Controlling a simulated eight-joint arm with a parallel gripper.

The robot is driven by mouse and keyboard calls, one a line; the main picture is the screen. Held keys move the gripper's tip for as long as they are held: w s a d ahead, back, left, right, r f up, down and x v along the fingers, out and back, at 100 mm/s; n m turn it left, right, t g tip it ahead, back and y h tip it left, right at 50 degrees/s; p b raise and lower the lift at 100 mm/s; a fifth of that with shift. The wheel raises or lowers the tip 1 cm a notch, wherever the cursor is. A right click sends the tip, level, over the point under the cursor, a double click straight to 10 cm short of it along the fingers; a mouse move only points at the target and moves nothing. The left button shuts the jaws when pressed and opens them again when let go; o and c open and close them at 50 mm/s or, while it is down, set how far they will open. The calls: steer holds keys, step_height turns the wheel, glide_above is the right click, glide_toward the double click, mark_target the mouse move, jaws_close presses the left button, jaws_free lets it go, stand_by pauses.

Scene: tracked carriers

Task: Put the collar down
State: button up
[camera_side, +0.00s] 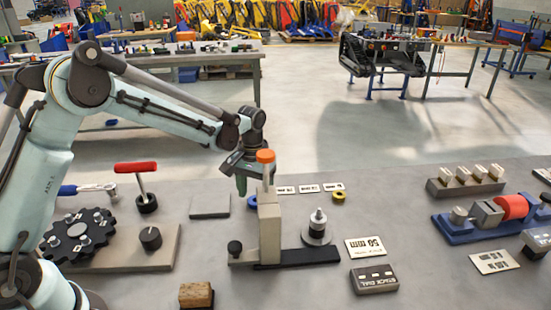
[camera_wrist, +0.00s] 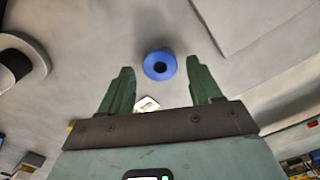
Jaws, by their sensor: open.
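A small blue ring-shaped collar (camera_side: 252,202) lies on the grey bench top, just left of the upright stand. It also shows in the wrist view (camera_wrist: 159,65), seen from above with its dark bore, between and just beyond the fingertips. My gripper (camera_side: 241,186) points down above the collar, behind the orange-topped post. Its two green fingers are apart in the wrist view, with a gap on both sides of the collar and no contact visible. A yellow collar (camera_side: 338,196) lies farther right on the bench.
The beige stand (camera_side: 269,232) with an orange cap (camera_side: 265,156) rises close to my gripper. A dark flat plate (camera_side: 210,206) lies left. A "50 mm" card (camera_side: 366,247) and a "STACK DIAL" box (camera_side: 374,280) lie right.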

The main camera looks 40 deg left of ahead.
step_height(320, 180, up, 10)
steer(key=s+r+m+t, duration=0.1)
steer(key=s+r+t, duration=0.35)
steer(key=s, duration=0.45)
steer(key=s+f+m+t, duration=0.2)
steer(key=s, duration=0.6)
steer(key=shift+s+f+t, duration=0.15)
steer(key=shift+s+t, duration=0.2)
steer(key=shift+s, duration=0.05)
